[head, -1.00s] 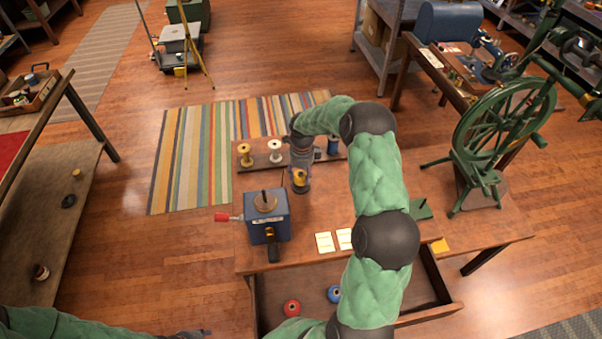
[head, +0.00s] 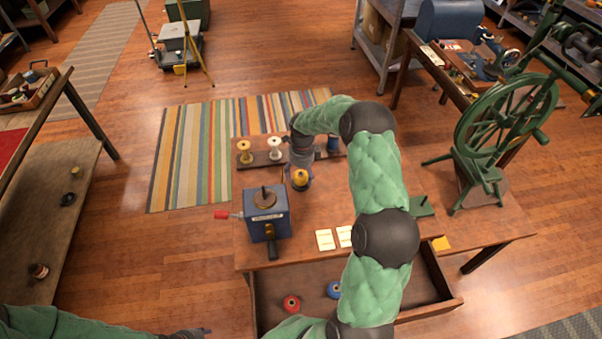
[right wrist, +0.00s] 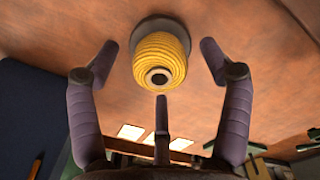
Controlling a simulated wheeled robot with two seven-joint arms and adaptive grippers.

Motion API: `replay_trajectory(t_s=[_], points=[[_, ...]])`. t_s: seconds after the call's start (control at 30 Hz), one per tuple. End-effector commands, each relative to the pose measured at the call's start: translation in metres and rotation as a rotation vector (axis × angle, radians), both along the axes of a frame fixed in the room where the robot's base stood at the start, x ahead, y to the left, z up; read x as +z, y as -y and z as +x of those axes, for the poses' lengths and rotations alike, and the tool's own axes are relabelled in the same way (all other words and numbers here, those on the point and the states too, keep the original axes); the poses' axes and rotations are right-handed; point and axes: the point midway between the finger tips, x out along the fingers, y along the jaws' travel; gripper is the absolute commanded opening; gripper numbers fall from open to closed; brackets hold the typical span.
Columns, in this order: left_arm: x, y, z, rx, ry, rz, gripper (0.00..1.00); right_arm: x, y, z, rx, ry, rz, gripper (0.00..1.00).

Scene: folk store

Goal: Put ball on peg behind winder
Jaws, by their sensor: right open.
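The yellow yarn ball (head: 300,178) is on the table just behind and right of the blue winder (head: 267,222). In the right wrist view the ball (right wrist: 160,60) rests on a round grey base, with a dark hole in its near end. Any peg inside it is hidden. My right gripper (head: 300,171) is over the ball. In the right wrist view its fingers (right wrist: 157,65) are spread on both sides, apart from the ball. My left gripper (head: 190,333) is low at the bottom edge, partly cut off; its jaw state is unclear.
A rack with yellow and white spools (head: 275,150) stands at the table's back edge. Pale cards (head: 325,240) lie near the front. The open drawer (head: 400,303) holds a red (head: 292,304) and a blue ball (head: 334,290). A green spinning wheel (head: 500,125) stands right.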

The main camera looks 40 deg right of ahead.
Motion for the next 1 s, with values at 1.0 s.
replay_trajectory(t_s=[1.0], points=[[0.0,0.0,0.0,0.0,0.0,0.0,0.4,0.118,0.002,-0.002,0.0,0.0,0.0,0.79]])
